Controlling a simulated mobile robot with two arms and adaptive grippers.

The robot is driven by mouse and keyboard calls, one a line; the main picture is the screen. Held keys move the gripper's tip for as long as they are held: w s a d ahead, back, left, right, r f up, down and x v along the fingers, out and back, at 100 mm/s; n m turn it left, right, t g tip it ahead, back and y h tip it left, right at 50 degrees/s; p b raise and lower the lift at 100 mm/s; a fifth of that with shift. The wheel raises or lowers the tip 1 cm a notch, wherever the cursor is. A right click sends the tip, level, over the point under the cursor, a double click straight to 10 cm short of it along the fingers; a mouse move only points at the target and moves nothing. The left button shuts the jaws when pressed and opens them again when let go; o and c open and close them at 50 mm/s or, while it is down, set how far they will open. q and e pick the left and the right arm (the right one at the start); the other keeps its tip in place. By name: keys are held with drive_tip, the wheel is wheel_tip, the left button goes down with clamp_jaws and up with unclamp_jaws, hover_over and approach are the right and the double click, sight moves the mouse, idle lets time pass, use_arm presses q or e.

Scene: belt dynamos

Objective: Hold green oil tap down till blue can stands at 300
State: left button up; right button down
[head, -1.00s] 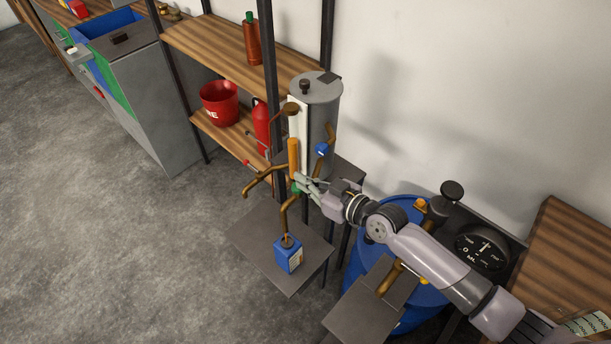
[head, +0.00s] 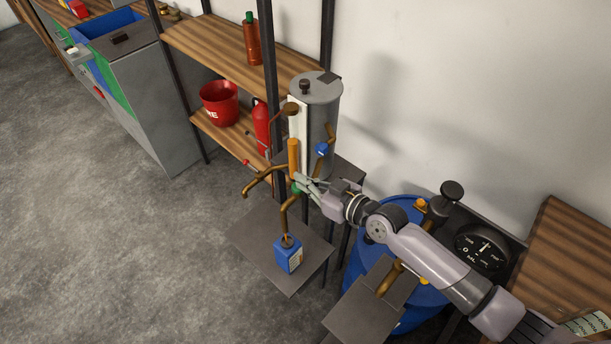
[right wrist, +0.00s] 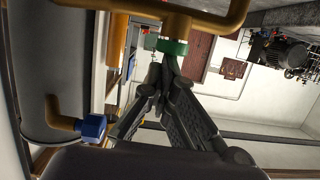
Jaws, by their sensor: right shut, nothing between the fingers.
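The green oil tap (head: 296,188) sits on a brass pipe beside the grey cylinder (head: 316,95). It shows as a green collar in the right wrist view (right wrist: 172,47). My right gripper (head: 298,181) is shut and empty, its fingertips at the green tap; in the wrist view the fingertips (right wrist: 160,68) are right by it, and I cannot tell if they touch. The blue can (head: 288,254) stands upright on a grey plate, with a brass spout end over its top. Its fill level is hidden. My left gripper is not in view.
A blue-handled tap (head: 322,150) is on the cylinder's side. A dial (head: 482,247) marked ML stands at right; its reading is too small to tell. A blue drum (head: 403,290) is below my right arm. A red bucket (head: 219,103) and fire extinguisher (head: 261,128) are on the shelf behind.

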drive_tip(key=shift+s+d+f+g, duration=0.1)
drive_tip(key=shift+s+f+g, duration=0.2)
drive_tip(key=shift+f, duration=0.35)
wheel_tip(320, 180, up, 6)
drive_tip(key=p, duration=0.4)
use_arm(q)
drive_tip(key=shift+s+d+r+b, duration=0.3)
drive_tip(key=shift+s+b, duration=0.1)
drive_tip(key=shift+b, duration=1.25)
use_arm(e)
drive_tip(key=v, duration=0.9)
drive_tip(key=shift+d+f, duration=0.25)
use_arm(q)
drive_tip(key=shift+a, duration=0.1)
